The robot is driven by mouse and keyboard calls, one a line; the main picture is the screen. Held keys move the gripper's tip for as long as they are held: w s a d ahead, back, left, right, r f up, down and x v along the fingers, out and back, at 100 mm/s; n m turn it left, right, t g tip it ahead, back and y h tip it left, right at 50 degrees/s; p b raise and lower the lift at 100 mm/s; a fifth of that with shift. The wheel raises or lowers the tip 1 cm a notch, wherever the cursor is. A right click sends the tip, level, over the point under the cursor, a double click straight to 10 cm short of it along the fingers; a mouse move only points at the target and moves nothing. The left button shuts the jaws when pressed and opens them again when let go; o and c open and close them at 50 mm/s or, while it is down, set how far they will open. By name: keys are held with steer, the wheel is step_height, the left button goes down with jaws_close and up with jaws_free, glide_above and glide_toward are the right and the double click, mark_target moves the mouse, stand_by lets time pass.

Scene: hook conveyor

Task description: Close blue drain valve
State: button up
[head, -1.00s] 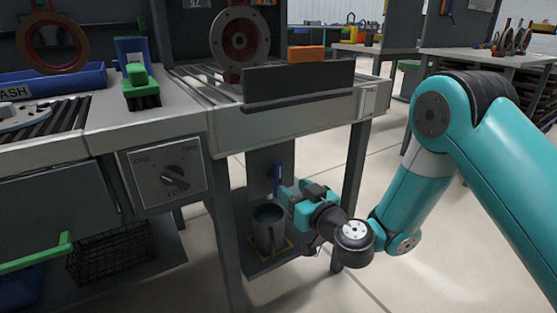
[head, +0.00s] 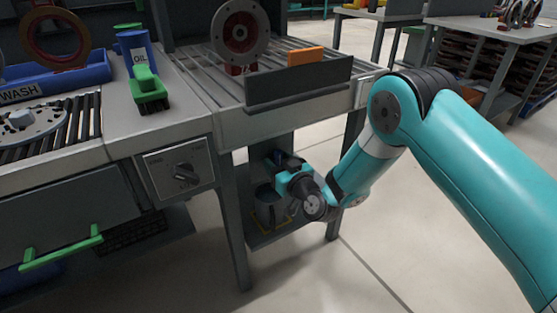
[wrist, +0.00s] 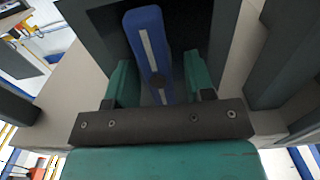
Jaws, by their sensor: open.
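The blue drain valve handle (wrist: 147,40), a flat bar with a pale stripe and a dark round pivot, shows in the wrist view. It stands roughly upright in that picture, in front of a dark panel. My gripper (wrist: 157,64) is open, with one teal finger on each side of the handle and gaps between. I cannot tell how deep the handle sits between the fingers. In the head view my gripper (head: 283,168) is under the conveyor and largely hides the valve.
A control box with a dial (head: 178,172) hangs at the front. Open floor lies to the right.

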jaws_close()
steer(key=shift+m, duration=0.3)
steer(key=m, duration=0.3)
steer(key=shift+w+d, duration=0.15)
steer(key=shift+d, duration=0.05)
steer(key=m+p, duration=0.1)
steer(key=m, duration=0.4)
steer(key=shift+d, duration=0.15)
steer(key=m, duration=0.2)
steer(key=m+p, duration=0.1)
steer(key=m, duration=0.1)
steer(key=shift+w+d+f+m, duration=0.1)
steer(key=shift+w+f+m, duration=0.1)
steer(key=shift+m, duration=0.1)
steer(key=shift+f+m+p, duration=0.15)
steer(key=shift+m+p, duration=0.35)
steer(key=shift+m, duration=0.65)
steer(key=shift+f+m+p, duration=0.1)
steer(key=shift+m+p, duration=0.35)
steer(key=shift+m, duration=0.7)
